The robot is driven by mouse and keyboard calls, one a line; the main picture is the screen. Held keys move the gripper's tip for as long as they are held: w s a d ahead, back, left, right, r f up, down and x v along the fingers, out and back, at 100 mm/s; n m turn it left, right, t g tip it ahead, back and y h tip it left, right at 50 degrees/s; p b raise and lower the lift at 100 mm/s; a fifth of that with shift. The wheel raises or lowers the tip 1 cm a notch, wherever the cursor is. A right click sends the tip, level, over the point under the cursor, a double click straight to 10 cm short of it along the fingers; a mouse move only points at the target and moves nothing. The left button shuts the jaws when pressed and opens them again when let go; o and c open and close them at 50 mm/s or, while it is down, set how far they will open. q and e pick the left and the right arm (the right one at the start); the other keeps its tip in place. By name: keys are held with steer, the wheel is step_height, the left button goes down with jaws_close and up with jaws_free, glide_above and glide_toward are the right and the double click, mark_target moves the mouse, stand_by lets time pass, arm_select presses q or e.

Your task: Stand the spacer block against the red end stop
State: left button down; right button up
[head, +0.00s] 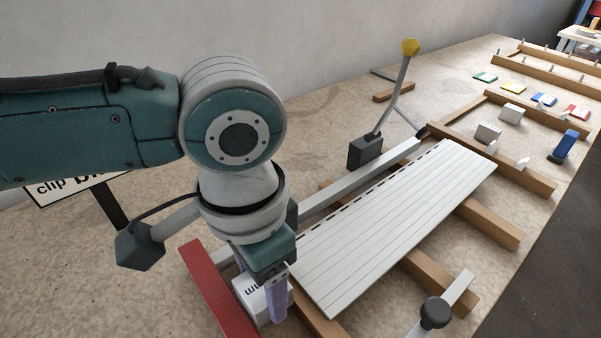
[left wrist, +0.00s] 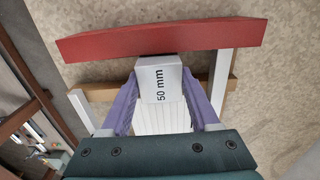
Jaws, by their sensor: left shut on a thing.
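The white spacer block (head: 248,296), marked "50 mm" in the left wrist view (left wrist: 158,84), is upright between the purple fingers of my left gripper (head: 272,298). The gripper also shows in the left wrist view (left wrist: 160,92), shut on the block from both sides. The red end stop (head: 212,285) is a long bar just left of the block. In the left wrist view the red end stop (left wrist: 160,40) crosses above the block, whose far edge meets the bar's edge in the picture. I cannot tell whether they touch. My right gripper is not in view.
A pale slatted panel (head: 395,222) lies on wooden battens (head: 487,224), right of the block. A white rail (head: 350,185) runs behind it. A black box with a yellow-topped arm (head: 364,151) stands behind. A black knob clamp (head: 435,312) is at front right.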

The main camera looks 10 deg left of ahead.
arm_select(q)
steer(key=shift+f+b, duration=1.15)
steer(key=shift+f, duration=0.8)
steer(key=shift+c, duration=0.2)
jaws_free()
step_height(320, 180, up, 10)
steer(key=shift+f+p, duration=0.1)
steer(key=shift+p, duration=0.9)
